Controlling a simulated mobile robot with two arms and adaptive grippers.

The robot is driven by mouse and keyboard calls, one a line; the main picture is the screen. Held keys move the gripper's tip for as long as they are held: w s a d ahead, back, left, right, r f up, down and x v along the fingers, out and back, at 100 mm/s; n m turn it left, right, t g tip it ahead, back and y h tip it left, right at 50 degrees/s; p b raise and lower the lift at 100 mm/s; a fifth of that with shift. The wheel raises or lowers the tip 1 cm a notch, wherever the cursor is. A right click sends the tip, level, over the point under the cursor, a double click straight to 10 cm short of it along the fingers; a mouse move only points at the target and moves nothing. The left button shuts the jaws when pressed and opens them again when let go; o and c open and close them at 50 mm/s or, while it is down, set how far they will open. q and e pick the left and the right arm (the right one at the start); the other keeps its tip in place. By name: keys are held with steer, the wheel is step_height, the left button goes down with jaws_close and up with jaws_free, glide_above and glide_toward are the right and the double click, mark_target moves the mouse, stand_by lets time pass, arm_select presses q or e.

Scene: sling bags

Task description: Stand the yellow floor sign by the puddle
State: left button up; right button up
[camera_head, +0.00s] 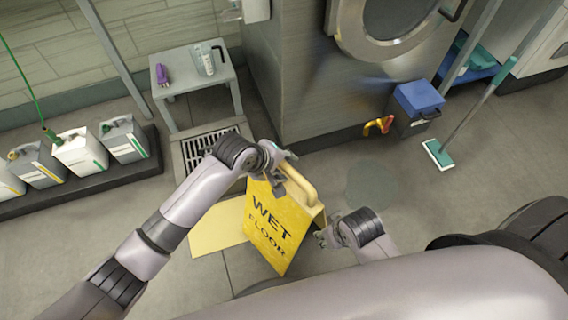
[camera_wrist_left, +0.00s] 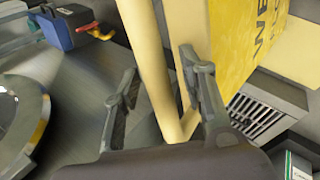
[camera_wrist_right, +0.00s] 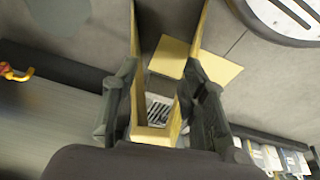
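The yellow WET FLOOR sign (camera_head: 270,225) is upright and tilted, with its handle (camera_head: 301,186) at the top. My left gripper (camera_head: 284,172) is at the handle. In the left wrist view its fingers (camera_wrist_left: 160,75) lie on either side of the yellow bar and panel edge; firm contact is unclear. My right gripper (camera_head: 322,232) is at the sign's right edge. In the right wrist view its fingers (camera_wrist_right: 160,85) straddle the yellow frame closely, but grip is unclear. The puddle (camera_head: 375,185) is a faint dark patch on the floor right of the sign.
A flat yellow panel (camera_head: 213,228) lies on the floor left of the sign. Behind are a floor drain (camera_head: 205,146), a small table (camera_head: 185,84) and jugs on a dark platform (camera_head: 90,172). A blue-lidded box (camera_head: 416,100) and a mop (camera_head: 440,152) stand to the right.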

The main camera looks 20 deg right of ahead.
arm_select(q)
steer(key=shift+r, duration=0.1)
steer(key=shift+a+r, duration=0.15)
steer(key=shift+r, duration=0.1)
steer(key=p+v, duration=0.3)
steer(key=v, duration=0.8)
steer(key=shift+p, duration=0.3)
arm_select(e)
steer(key=s+f, duration=0.3)
steer(key=f, duration=0.9)
steer(key=shift+g, duration=0.3)
arm_select(q)
steer(key=shift+s+a+r, duration=0.1)
steer(key=shift+a+r, duration=0.05)
arm_select(e)
steer(key=shift+d, duration=0.1)
